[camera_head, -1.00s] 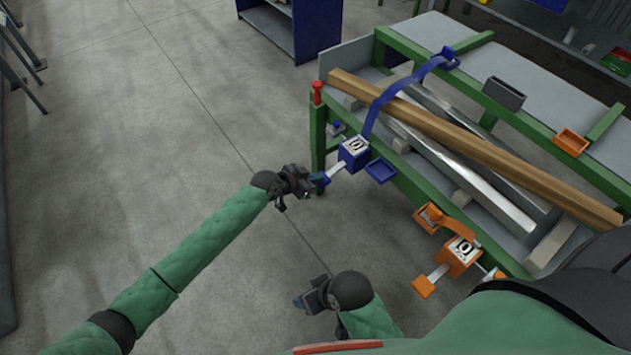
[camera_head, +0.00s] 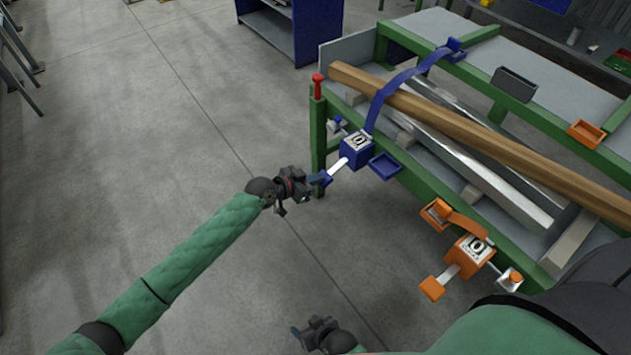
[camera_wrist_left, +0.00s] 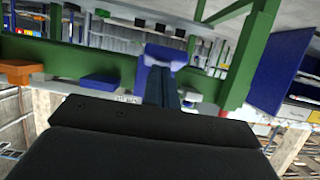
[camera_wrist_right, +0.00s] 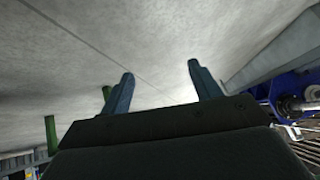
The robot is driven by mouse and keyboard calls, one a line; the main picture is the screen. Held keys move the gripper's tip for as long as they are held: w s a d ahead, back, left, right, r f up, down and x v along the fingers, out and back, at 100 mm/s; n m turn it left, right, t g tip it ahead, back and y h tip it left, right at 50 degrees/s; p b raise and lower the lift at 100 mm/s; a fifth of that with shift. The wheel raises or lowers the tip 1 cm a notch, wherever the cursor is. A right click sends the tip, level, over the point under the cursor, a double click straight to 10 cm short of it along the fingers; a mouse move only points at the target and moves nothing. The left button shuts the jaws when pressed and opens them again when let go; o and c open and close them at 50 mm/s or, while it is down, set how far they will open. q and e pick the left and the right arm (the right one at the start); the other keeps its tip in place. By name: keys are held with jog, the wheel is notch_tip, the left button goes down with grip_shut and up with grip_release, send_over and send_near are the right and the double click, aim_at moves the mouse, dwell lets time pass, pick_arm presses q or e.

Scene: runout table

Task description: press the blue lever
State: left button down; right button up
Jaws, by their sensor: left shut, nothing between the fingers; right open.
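The blue lever (camera_head: 341,168) is a pale arm with a blue end pad, sticking out from a blue box (camera_head: 352,154) with a "0" on its face, on the green table's near side. My left gripper (camera_head: 317,184) is shut and empty, right at the lever's blue end. The head view does not show clearly whether they touch. In the left wrist view the closed fingers (camera_wrist_left: 162,88) point at a blue part (camera_wrist_left: 152,76), and they hide some of it. My right gripper (camera_head: 305,332) is low in the head view, over the floor. Its spread, empty fingers show in the right wrist view (camera_wrist_right: 163,84).
An orange lever (camera_head: 441,282) with its own counter box (camera_head: 470,250) is further right on the table. A blue tray (camera_head: 384,166) sits beside the blue box. A wooden beam (camera_head: 460,130) and metal bars lie on the table. Open floor (camera_head: 180,110) lies left.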

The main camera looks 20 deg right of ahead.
jog(key=shift+f+b, duration=3.55)
jog(key=shift+f, duration=0.95)
jog(key=w+a+r+t+y+b, duration=0.1)
jog(key=w+r+t, duration=0.3)
jog(key=w+r, duration=0.45)
jog(key=w+r+t+b, duration=0.1)
jog(key=w+r+t, duration=0.35)
jog(key=r, duration=0.75)
pick_arm(q)
jog(key=shift+d+f+t+h+b, duration=0.2)
jog(key=shift+f+t+h+b, duration=0.2)
jog(key=shift+f+h+b, duration=0.85)
pick_arm(e)
notch_tip(320, 180, up, 27)
jog(key=d+t+y, duration=0.1)
jog(key=t+y, duration=0.1)
jog(key=t, duration=0.7)
jog(key=shift+s+d+y, duration=0.15)
jog(key=shift+s+y, duration=0.05)
jog(key=shift+y, duration=0.1)
pick_arm(q)
jog(key=shift+f, duration=0.1)
pick_arm(e)
jog(key=shift+t, duration=0.25)
